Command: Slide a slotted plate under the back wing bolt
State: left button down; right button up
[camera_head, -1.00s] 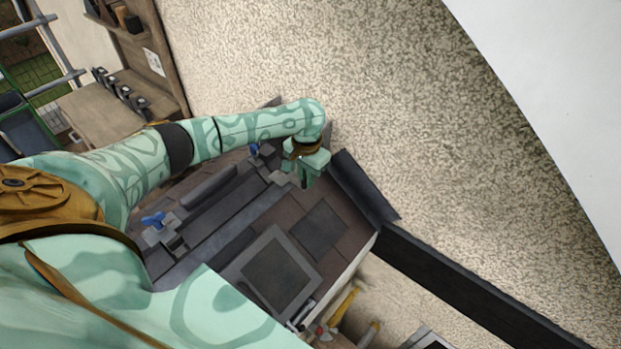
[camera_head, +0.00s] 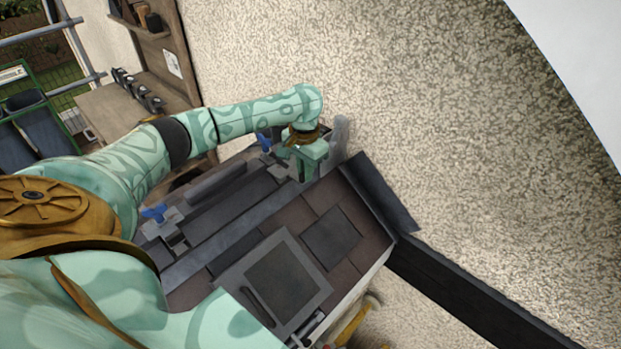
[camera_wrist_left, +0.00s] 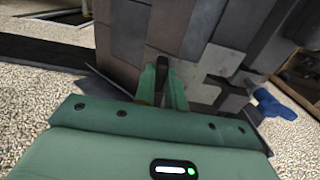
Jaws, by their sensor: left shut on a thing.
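The back wing bolt (camera_head: 264,141) is blue and stands at the far end of the dark roof rail; in the left wrist view a blue wing bolt (camera_wrist_left: 274,104) is at the right. My left gripper (camera_head: 308,176) is low over the roof, just right of the back bolt. Its fingers (camera_wrist_left: 164,85) are shut on a small dark piece, apparently part of the grey slotted plate (camera_wrist_left: 204,88) beside them. The plate's slot and its contact with the bolt are not clear. A second blue wing bolt (camera_head: 154,213) is at the near end. My right gripper is out of view.
A grey-framed roof window (camera_head: 229,285) and brown tiles lie at the near right. A dark upright flashing (camera_head: 380,195) edges the roof's right side. A wooden bench (camera_head: 100,105) is at the back left.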

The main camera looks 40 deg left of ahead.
aim_at(294, 173)
pick_arm(q)
jog(key=shift+w+a+f+b, duration=0.1)
jog(key=shift+a+f+b, duration=0.1)
jog(key=shift+a+b, duration=0.4)
jog(key=shift+r+p, duration=0.3)
jog(key=shift+p, duration=0.2)
jog(key=shift+a+p, duration=0.15)
jog(key=shift+p, duration=0.4)
jog(key=shift+f, duration=0.1)
jog(key=shift+a, duration=0.15)
jog(key=shift+a+p, duration=0.3)
jog(key=shift+p, duration=0.2)
jog(key=shift+a, duration=0.15)
jog(key=shift+a, duration=0.15)
jog(key=shift+a+p, duration=0.4)
jog(key=shift+p, duration=0.1)
